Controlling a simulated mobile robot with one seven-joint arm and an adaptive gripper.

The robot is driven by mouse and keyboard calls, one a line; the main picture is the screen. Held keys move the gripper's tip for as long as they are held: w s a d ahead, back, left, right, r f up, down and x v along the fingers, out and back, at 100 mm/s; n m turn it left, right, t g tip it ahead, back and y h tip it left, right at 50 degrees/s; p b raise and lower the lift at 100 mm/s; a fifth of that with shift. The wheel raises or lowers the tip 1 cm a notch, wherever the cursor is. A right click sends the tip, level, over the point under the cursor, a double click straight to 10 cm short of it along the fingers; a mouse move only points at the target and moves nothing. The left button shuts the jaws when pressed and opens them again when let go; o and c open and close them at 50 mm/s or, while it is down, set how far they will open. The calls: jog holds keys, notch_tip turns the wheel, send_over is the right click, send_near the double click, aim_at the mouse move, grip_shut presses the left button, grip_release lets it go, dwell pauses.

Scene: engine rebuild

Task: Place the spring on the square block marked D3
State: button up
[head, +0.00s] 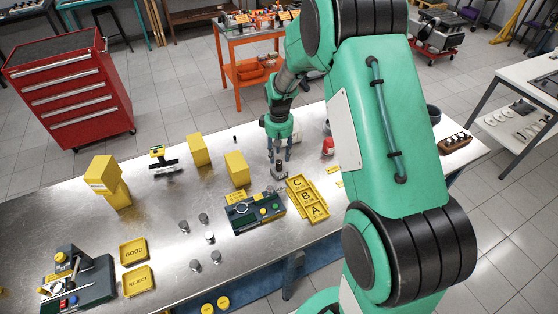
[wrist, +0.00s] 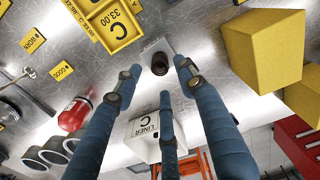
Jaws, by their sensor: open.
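My gripper (head: 280,156) is open above the metal bench, and its blue fingers also show spread apart in the wrist view (wrist: 160,80). A short dark hollow cylinder (wrist: 160,63) stands between the fingertips in the wrist view, with no finger visibly touching it. It appears below the gripper in the head view (head: 279,169). I cannot tell whether it is the spring. Several small grey cylinders (head: 203,218) stand on the bench at lower left, too small to identify. I can read no D3 mark on any block.
A yellow tray marked C, B, A (head: 306,198) and a dark fixture (head: 255,211) are near the gripper. Yellow blocks (head: 237,169) stand left of it. A white block marked LINER C (wrist: 145,130) and a red bottle (wrist: 75,113) show in the wrist view.

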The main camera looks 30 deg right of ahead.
jog(key=shift+r, duration=2.9)
jog(key=s+a+r+m+t, duration=0.1)
jog(key=s+a+r, duration=0.3)
jog(key=s+r, duration=0.5)
jog(key=s+a+r+t, duration=0.2)
jog(key=s+a+r, duration=0.15)
jog(key=r, duration=0.85)
jog(key=s+a+r+t, duration=0.1)
jog(key=s+r, duration=0.1)
jog(key=s, duration=0.5)
jog(key=s+a+r+m, duration=0.1)
jog(key=s+a+r, duration=0.1)
jog(key=s, duration=0.6)
jog(key=s+a+r+t, duration=0.1)
jog(key=s+a+r, duration=0.1)
jog(key=s, duration=0.5)
jog(key=shift+s+a+r+m+t, duration=0.25)
jog(key=shift+s+r+m+t, duration=0.1)
jog(key=shift+r, duration=0.4)
